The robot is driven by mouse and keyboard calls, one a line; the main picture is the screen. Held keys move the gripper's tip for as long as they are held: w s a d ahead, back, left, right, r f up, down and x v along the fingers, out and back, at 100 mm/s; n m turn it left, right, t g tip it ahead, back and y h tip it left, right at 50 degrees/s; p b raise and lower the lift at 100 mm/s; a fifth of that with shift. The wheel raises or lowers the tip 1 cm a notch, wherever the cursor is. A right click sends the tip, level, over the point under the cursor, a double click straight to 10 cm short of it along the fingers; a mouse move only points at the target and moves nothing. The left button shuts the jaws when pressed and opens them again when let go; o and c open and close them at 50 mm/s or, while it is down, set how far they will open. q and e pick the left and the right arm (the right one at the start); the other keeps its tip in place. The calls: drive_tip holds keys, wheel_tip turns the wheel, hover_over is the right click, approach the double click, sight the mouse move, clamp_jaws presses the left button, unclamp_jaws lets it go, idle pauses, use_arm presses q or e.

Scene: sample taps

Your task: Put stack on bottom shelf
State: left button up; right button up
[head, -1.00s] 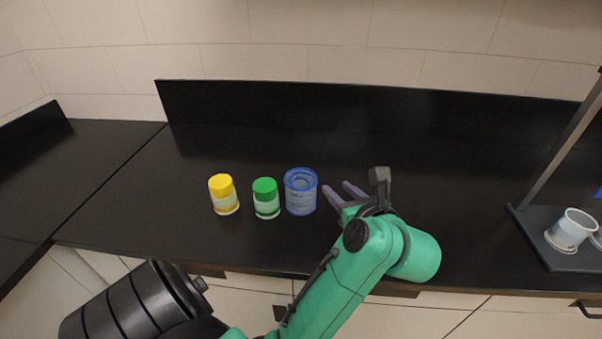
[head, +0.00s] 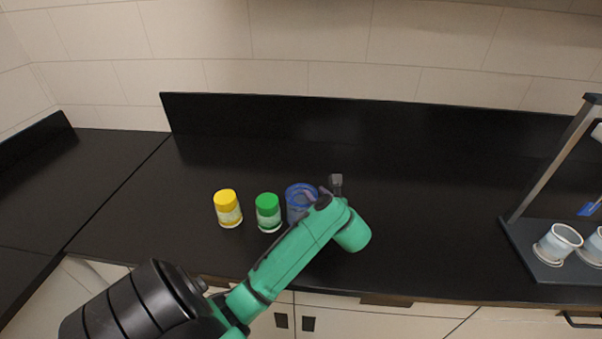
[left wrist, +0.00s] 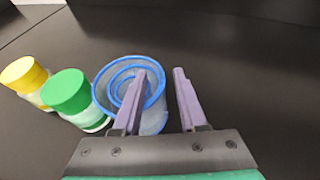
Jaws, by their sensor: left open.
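The stack (head: 296,205) of nested blue-rimmed clear cups stands upright on the black counter, partly hidden by my left arm. It also shows in the left wrist view (left wrist: 152,122), with smaller blue rims inside the outer one. My left gripper (head: 317,192) is open at the stack's right side. In the left wrist view its fingers (left wrist: 160,73) lie either side of the stack's right rim: one overlaps the cup opening, the other is outside. I cannot tell whether they touch it. The bottom shelf (head: 522,248) is the dark base of a rack at the right.
A green-lidded jar (head: 268,213) stands close left of the stack, and a yellow-lidded jar (head: 228,209) is further left. White cups (head: 556,245) occupy part of the bottom shelf. A slanted metal post (head: 550,165) rises from it. The counter between stack and rack is clear.

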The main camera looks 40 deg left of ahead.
use_arm(q)
drive_tip(key=shift+d, duration=0.15)
clamp_jaws()
drive_tip(key=shift+s, duration=0.1)
idle(1.0)
